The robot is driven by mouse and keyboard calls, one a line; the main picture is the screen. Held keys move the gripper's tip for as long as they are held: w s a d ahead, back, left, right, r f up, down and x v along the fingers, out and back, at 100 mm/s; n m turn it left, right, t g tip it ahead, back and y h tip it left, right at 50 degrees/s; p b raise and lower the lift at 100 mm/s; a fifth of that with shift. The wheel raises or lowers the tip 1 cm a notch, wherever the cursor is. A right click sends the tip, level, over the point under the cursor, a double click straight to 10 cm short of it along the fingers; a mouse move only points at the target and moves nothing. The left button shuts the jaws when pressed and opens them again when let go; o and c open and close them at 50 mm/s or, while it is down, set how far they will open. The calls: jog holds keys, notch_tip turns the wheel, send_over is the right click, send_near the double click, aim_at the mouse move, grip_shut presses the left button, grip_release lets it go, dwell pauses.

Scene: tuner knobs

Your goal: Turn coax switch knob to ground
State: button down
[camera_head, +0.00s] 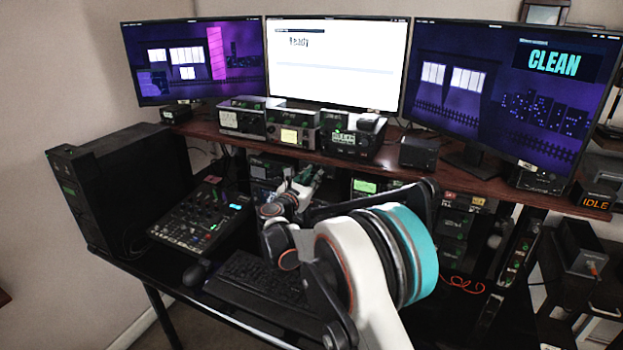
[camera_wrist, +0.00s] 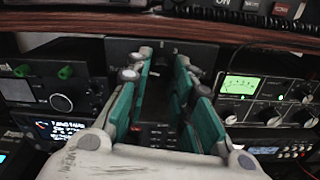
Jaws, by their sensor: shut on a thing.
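My gripper (camera_wrist: 160,62) points forward under the wooden shelf, its teal-padded fingers on either side of a dark switch box (camera_wrist: 118,46). It is shut on a dark part at the front of this box, which I take to be the coax switch knob (camera_wrist: 158,88). The fingers and shadow hide most of the knob, so its pointer and markings cannot be read. In the head view my arm reaches over the desk, and the gripper (camera_head: 308,178) is small below the shelf; the knob cannot be made out there.
A unit with green connectors and a round knob (camera_wrist: 61,102) stands left of my gripper. A unit with a lit green meter (camera_wrist: 242,86) stands close on the right. The wooden shelf edge (camera_wrist: 75,25) runs just above. A keyboard (camera_head: 262,280) and mixer (camera_head: 200,225) lie on the desk below.

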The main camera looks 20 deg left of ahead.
jog(key=shift+f, duration=0.1)
jog(key=c, duration=1.4)
grip_release()
jog(key=shift+s, duration=0.1)
jog(key=s, duration=0.8)
jog(key=s+a, duration=0.1)
jog(key=s, duration=0.2)
jog(key=shift+s, duration=0.4)
